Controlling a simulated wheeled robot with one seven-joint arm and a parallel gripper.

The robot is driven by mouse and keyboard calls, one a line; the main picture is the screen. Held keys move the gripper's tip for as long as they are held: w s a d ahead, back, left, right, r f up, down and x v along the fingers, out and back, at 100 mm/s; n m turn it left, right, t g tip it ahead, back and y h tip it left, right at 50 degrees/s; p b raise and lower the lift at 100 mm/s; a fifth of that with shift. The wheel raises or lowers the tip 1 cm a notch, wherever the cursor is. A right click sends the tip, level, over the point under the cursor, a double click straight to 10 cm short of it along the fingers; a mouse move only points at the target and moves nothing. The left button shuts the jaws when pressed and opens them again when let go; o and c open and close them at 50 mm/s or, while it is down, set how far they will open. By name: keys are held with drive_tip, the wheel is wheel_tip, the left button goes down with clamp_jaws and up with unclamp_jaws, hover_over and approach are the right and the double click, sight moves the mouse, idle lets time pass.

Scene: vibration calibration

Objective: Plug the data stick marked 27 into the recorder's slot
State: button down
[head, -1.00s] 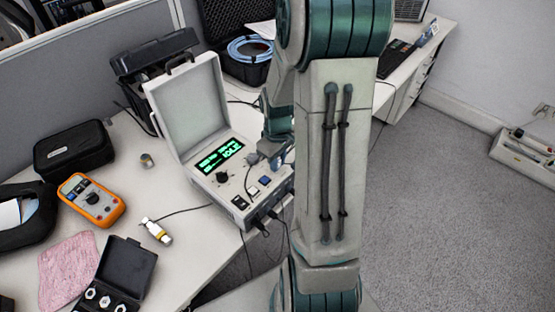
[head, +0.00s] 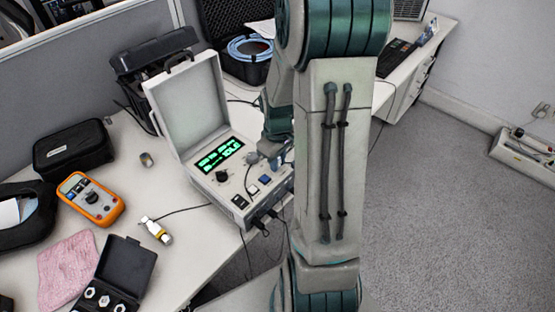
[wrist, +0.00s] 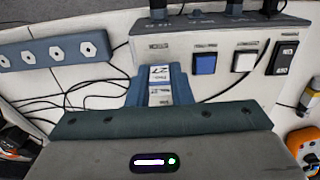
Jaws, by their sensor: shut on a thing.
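The recorder (head: 197,182) is an open case with a raised lid and a lit green screen (head: 220,155); its panel (wrist: 210,42) fills the upper middle of the wrist view. My gripper (wrist: 158,80) is shut on the data stick (wrist: 159,88), whose white label reads 27. The stick lies between the blue fingers and points at the recorder panel, below a small printed label. The slot is hidden behind the fingers and stick; I cannot tell whether the tip is in it. In the head view, my gripper (head: 270,152) is low over the panel's right side, partly hidden by my arm.
Blue, white and black switches (wrist: 245,60) sit right of the stick. On the desk are an orange multimeter (head: 91,199), a pink cloth (head: 66,268) and a small cabled sensor (head: 156,230).

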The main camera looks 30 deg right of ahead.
drive_tip(key=shift+f, duration=0.2)
idle(0.6)
drive_tip(key=c, duration=1.2)
unclamp_jaws()
drive_tip(key=shift+r, duration=0.15)
drive_tip(key=shift+r+p, duration=1.95)
drive_tip(key=shift+r, duration=0.5)
